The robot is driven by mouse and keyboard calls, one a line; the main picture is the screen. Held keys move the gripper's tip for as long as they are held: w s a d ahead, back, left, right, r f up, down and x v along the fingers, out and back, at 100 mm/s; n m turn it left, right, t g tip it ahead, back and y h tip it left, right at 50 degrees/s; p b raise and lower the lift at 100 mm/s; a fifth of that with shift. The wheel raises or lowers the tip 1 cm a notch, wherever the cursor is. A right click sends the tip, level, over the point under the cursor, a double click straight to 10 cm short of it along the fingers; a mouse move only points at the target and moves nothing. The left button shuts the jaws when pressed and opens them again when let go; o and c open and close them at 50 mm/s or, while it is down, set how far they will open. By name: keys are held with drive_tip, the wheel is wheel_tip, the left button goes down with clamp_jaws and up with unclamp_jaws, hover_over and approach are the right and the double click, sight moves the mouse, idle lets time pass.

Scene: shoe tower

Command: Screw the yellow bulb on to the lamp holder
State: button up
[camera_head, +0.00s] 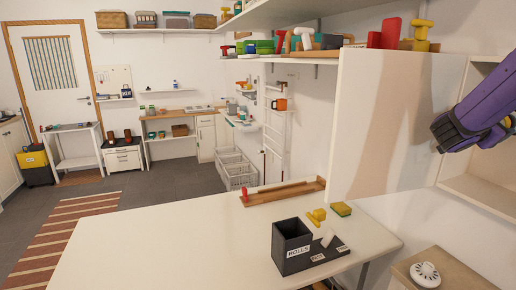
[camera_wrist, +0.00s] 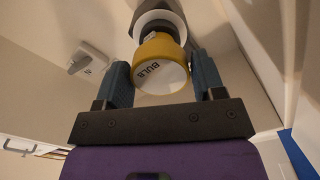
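In the wrist view, a yellow bulb (camera_wrist: 158,48) with a white end marked "BULB" sits between the two fingers of my gripper (camera_wrist: 165,78). Both fingers appear pressed against its sides. Just beyond the bulb is the lamp holder (camera_wrist: 160,20), a white ring with darker parts, partly hidden by the bulb. The bulb lines up roughly with the holder; I cannot tell whether they touch or are engaged. The head view shows a purple section of my arm at the right, but neither the gripper, the bulb nor the lamp holder.
In the head view, the white table (camera_head: 150,240) holds a black box (camera_head: 291,240), a yellow knob-like item (camera_head: 317,216), a sponge (camera_head: 341,208) and a wooden tray (camera_head: 290,192). Shelves rise behind.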

drive_tip(key=shift+c, duration=1.2)
drive_tip(key=shift+d, duration=0.1)
drive_tip(key=shift+c, duration=0.2)
drive_tip(key=o, duration=0.8)
drive_tip(key=shift+d, duration=0.1)
drive_tip(key=v, duration=1.1)
drive_tip(key=shift+w, duration=0.1)
drive_tip(key=shift+c, duration=0.5)
